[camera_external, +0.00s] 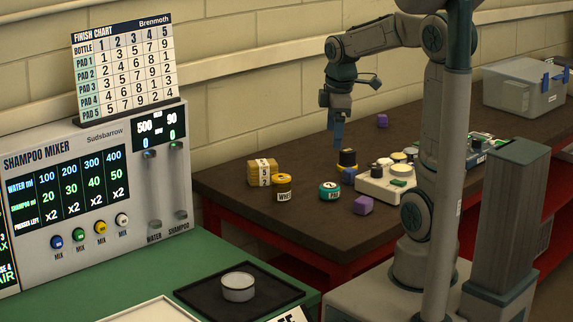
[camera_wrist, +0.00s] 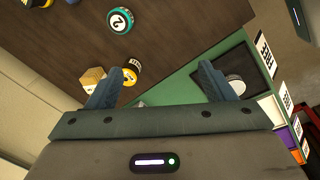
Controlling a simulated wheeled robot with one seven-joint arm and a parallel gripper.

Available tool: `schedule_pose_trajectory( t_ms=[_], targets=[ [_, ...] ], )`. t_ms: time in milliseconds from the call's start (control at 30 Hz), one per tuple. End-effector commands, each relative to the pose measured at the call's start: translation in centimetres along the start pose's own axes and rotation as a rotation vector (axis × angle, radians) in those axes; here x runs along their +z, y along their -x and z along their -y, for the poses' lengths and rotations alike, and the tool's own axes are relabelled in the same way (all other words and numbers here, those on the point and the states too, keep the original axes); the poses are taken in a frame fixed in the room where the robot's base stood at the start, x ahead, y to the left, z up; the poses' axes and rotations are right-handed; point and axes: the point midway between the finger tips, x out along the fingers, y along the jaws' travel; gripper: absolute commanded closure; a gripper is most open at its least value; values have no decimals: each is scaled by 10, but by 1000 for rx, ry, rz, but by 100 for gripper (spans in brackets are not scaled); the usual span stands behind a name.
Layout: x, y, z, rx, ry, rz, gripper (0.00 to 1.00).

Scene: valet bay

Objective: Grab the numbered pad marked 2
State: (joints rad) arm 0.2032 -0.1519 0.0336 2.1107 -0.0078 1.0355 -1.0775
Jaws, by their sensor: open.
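The pad marked 2 (camera_wrist: 121,20) is a round teal pad with a white numbered top and a dark side band, lying on the brown table at the top of the wrist view. A teal pad (camera_external: 329,190) also shows on the table in the external view; its number is too small to read. My gripper (camera_external: 338,143) points down above the table, beyond the teal pad and near a black-and-yellow pad (camera_external: 347,160). In the wrist view my gripper (camera_wrist: 160,70) is open and empty, with the numbered pad ahead of its fingers and apart from them.
The shampoo mixer (camera_external: 90,190) stands at the left.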

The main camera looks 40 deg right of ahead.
Motion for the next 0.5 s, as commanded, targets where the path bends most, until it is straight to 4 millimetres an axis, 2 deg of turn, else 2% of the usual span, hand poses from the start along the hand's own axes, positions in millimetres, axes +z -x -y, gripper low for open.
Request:
schedule_pose_trajectory(
  t_ms=[33,300,500],
  targets=[
    [1,-14,-14,-20,76,12,24],
    [9,-57,-74,-110,506,22,24],
    [15,-75,-96,-145,679,10,24]
  ],
)
